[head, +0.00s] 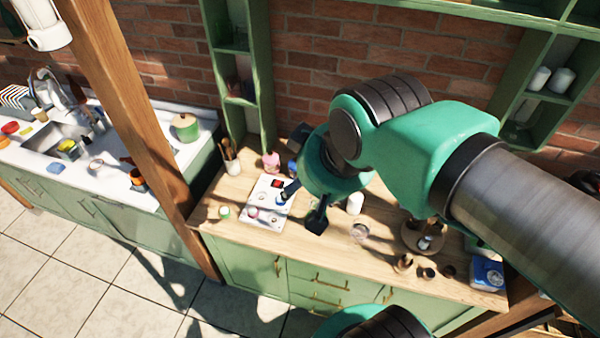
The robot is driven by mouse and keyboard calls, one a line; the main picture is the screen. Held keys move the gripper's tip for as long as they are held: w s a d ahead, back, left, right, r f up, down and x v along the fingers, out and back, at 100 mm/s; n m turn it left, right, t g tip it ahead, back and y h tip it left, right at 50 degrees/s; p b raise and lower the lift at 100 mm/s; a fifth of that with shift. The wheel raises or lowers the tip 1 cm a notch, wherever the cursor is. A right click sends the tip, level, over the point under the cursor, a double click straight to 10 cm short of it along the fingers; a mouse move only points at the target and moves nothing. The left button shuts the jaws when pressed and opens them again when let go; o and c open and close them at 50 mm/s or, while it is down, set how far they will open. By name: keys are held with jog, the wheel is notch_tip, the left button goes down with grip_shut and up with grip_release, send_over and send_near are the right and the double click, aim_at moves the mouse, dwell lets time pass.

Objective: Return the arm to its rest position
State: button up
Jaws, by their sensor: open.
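My gripper (302,205) hangs at the end of my green and grey arm, above the wooden counter (330,258). Its two dark fingers point down and are spread apart, with nothing seen between them. The fingers are beside the right edge of a white board (256,216) that bears several small items. I cannot tell how high the fingertips are above the counter. My arm reaches in from the right and hides part of the counter and the wall behind it.
A jar with wooden utensils (231,160) and a pink item (271,162) stand behind the board. A white cup (355,203), a glass jar (360,231), a round wooden tray (410,240) and a blue-and-white box (487,273) stand to the right. A wooden post (140,130) rises left.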

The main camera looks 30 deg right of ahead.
jog(key=shift+f, duration=0.15)
notch_tip(320, 180, down, 16)
jog(key=b, duration=1.5)
jog(key=shift+r+b, duration=0.2)
jog(key=shift+b, duration=0.2)
